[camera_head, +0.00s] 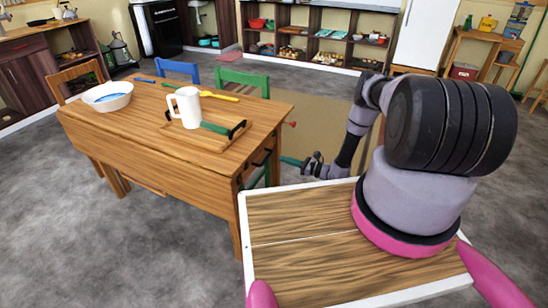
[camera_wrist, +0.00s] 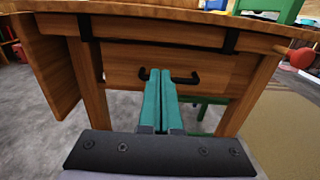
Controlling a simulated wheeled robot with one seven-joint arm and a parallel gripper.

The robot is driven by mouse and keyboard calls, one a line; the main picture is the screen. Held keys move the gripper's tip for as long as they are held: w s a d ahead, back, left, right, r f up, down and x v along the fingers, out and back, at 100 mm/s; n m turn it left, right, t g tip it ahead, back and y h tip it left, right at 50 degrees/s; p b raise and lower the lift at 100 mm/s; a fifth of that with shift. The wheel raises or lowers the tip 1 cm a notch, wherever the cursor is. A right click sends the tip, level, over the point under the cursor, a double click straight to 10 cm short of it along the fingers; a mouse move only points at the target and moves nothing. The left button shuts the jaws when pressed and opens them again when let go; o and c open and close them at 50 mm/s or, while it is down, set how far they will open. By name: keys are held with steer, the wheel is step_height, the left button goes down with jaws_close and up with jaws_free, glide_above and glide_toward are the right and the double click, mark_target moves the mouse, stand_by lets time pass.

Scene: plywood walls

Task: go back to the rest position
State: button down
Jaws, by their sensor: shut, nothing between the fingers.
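My gripper (camera_wrist: 160,102) has teal fingers pressed together with nothing between them. In the wrist view it points at the end side of a wooden table (camera_wrist: 128,27), below the tabletop edge. In the head view my arm reaches out to the right of the table (camera_head: 110,122), and the gripper (camera_head: 288,161) shows small near the table's right end, low beside its leg. I cannot tell from these views whether the fingertips touch the table.
On the table are a white mug (camera_head: 189,110), a wooden tray (camera_head: 172,133) with dark handles, a white bowl (camera_head: 107,97) and a yellow-handled utensil (camera_head: 219,96). Blue (camera_head: 177,70) and green (camera_head: 242,80) chairs stand behind. Grey floor (camera_head: 185,250) is open in front.

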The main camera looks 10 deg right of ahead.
steer(key=w+r+n+g+y, duration=0.15)
steer(key=r+n+g, duration=0.25)
steer(key=r, duration=0.7)
steer(key=w+r+n+g+h, duration=0.1)
steer(key=w+r+n+g, duration=0.2)
steer(key=r, duration=0.8)
steer(key=s+a+r+n+g+h, duration=0.1)
steer(key=s+r+n+g+h, duration=0.15)
steer(key=r, duration=0.65)
steer(key=s+a+r+n+g+h, duration=0.1)
steer(key=s+r+n, duration=0.3)
steer(key=r, duration=0.6)
steer(key=s+d+r+n+t+h, duration=0.1)
steer(key=s+r+n+h, duration=0.4)
steer(key=s+r, duration=0.95)
steer(key=s+d+r+n+t+h, duration=0.1)
steer(key=s+d+r+t+h, duration=0.1)
steer(key=s+r, duration=0.3)
steer(key=s+d+r+n+t+h, duration=0.1)
steer(key=s+d+r+t+h, duration=0.1)
steer(key=s, duration=0.8)
steer(key=shift+s+d+r+t+h, duration=0.3)
steer(key=shift+d+r+t, duration=0.6)
steer(key=shift+r, duration=0.6)
steer(key=shift+a+n, duration=0.15)
steer(key=shift+n, duration=0.1)
